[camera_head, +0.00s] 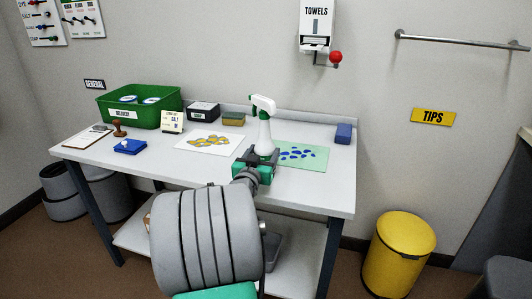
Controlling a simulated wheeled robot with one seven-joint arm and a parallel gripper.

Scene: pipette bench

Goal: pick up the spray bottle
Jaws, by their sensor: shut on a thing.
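The spray bottle (264,134) is white with a green and white trigger head. It stands upright over the right half of the white bench (317,195), between two sheets with coloured shapes. My gripper (262,157) is around the lower part of the bottle and shut on it. The gripper and my arm hide the bottle's base, so I cannot tell whether it touches the bench top.
A green bin (140,113) with round-topped items stands at the back left. A clipboard (88,137), a stamp (119,129) and a blue pad (130,147) lie near it. A small blue block (343,133) sits at the right edge. A yellow bin (399,255) stands on the floor.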

